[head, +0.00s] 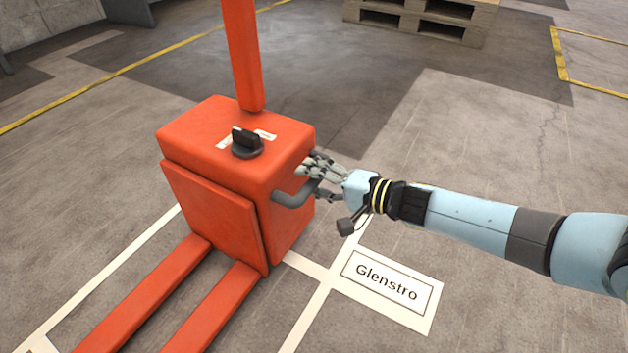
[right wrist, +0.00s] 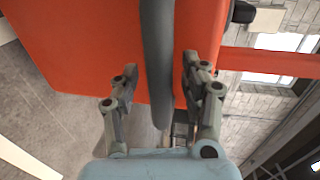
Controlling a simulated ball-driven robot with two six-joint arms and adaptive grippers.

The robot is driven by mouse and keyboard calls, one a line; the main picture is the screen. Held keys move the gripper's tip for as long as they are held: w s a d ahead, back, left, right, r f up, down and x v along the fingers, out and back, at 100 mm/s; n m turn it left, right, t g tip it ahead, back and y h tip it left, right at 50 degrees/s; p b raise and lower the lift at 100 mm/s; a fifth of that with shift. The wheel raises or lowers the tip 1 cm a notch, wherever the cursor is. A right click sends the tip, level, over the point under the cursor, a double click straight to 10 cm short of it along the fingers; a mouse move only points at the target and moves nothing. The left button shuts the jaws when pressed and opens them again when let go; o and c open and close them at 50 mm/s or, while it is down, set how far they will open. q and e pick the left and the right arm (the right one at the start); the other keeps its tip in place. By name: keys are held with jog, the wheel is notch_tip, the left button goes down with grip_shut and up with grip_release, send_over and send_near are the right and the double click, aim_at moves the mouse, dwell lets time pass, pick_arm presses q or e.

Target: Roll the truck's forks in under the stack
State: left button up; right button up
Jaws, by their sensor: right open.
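The orange truck (head: 225,175) stands left of centre in the head view, with its two forks (head: 165,290) pointing to the lower left. A grey handle (head: 293,197) sticks out from its right side. My right gripper (head: 308,172) is open at that handle. In the right wrist view the grey handle (right wrist: 158,65) runs between the two open fingers (right wrist: 160,82), with gaps on both sides. A stack of wooden pallets (head: 425,18) is partly visible at the top of the head view; its upper part is cut off. My left gripper is not in view.
A black knob (head: 246,143) sits on the truck's top, in front of an orange mast (head: 243,50). A floor label reading "Glenstro" (head: 387,282) lies right of the truck beside white lines. Yellow lines (head: 130,68) cross the floor. The floor between truck and pallets is clear.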

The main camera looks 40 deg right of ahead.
grip_shut()
dwell(0.4)
jog(key=shift+f, duration=0.1)
dwell(0.3)
